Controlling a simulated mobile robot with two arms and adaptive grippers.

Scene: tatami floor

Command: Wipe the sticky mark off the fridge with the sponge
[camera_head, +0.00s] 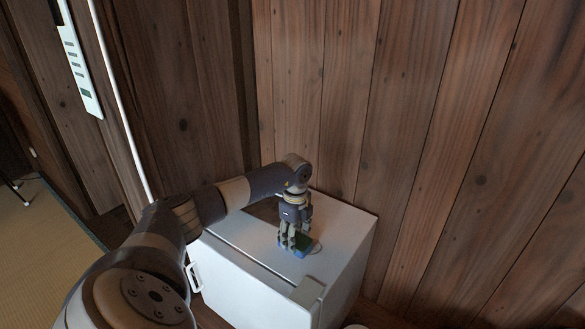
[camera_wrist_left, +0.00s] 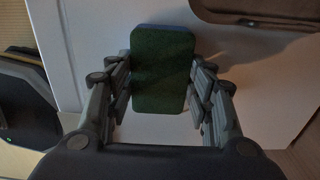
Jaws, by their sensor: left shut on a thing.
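The white fridge (camera_head: 245,270) stands against the wooden wall, and its pale top also shows in the wrist view (camera_wrist_left: 92,32). My left gripper (camera_head: 293,245) points down over the fridge top, shut on the sponge (camera_head: 305,241). In the wrist view the sponge (camera_wrist_left: 162,68) shows a dark green face and a blue edge between the fingers. It is at or just above the top surface; contact is hard to tell. A faint pale curved outline (camera_head: 318,248) lies beside the sponge; I cannot tell whether it is the sticky mark. My right gripper is not in view.
The fridge has a white handle (camera_head: 193,277) at its left front and a grey block (camera_head: 307,292) at its front corner. A brown flat thing (camera_wrist_left: 255,12) shows at the wrist view's top right. Wooden walls (camera_head: 430,130) close off the back and right.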

